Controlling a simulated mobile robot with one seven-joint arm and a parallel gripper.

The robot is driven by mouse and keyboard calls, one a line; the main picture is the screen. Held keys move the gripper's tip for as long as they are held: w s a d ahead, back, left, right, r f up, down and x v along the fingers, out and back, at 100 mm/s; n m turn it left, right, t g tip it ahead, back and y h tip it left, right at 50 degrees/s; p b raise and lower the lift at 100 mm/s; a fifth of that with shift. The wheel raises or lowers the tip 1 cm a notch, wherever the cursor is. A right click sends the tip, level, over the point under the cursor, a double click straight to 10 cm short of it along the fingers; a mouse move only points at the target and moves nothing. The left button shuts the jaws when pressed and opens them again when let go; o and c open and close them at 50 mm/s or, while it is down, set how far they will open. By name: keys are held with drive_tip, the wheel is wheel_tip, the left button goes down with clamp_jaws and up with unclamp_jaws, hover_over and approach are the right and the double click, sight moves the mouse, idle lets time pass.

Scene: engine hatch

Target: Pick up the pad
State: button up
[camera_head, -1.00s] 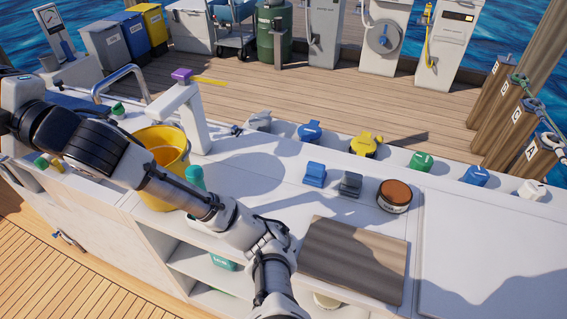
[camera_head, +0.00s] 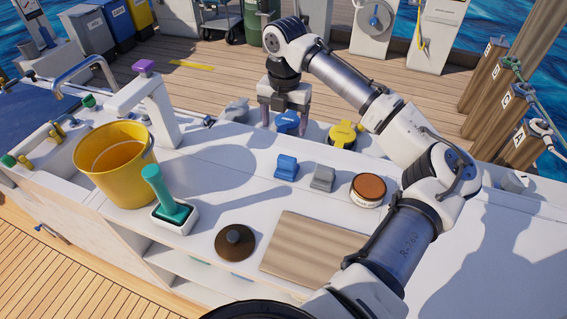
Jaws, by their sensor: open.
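No object is plainly marked as the pad. A blue block (camera_head: 286,168) and a grey block (camera_head: 322,179), both with a raised grip, sit side by side on the white counter (camera_head: 225,185). A dark round disc with a knob (camera_head: 235,242) lies nearer, left of a wooden board (camera_head: 318,250). I cannot tell which of these is the pad. My gripper (camera_head: 285,112) points down at the far edge of the counter, beyond the blue block. Its two fingers are apart, around or above a blue cap (camera_head: 287,122); contact cannot be told.
A yellow cap (camera_head: 345,135) is close right of my gripper. A brown-topped tin (camera_head: 368,190) stands right of the grey block. A yellow bucket (camera_head: 117,165), a teal-handled tool in a white holder (camera_head: 170,210) and a post with a purple top (camera_head: 150,95) stand left.

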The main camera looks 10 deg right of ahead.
sight(287, 158)
drive_tip(key=f, duration=0.2)
drive_tip(key=f+p, duration=0.1)
drive_tip(key=f, duration=0.5)
drive_tip(key=shift+s+d+f+p, duration=0.15)
drive_tip(key=shift+s+d+p, duration=0.05)
drive_tip(key=shift+d+p, duration=0.1)
drive_tip(key=shift+s+f+p, duration=0.15)
drive_tip(key=shift+f+p, duration=0.35)
drive_tip(key=shift+f, duration=0.9)
drive_tip(key=shift+s+f+p, duration=0.15)
drive_tip(key=shift+f+p, duration=0.35)
drive_tip(key=shift+f, duration=0.85)
drive_tip(key=shift+c, duration=0.3)
drive_tip(key=c, duration=1)
drive_tip(key=shift+r, duration=0.15)
wheel_tip(287, 158, up, 20)
drive_tip(key=b, duration=0.3)
drive_tip(key=shift+b, duration=0.35)
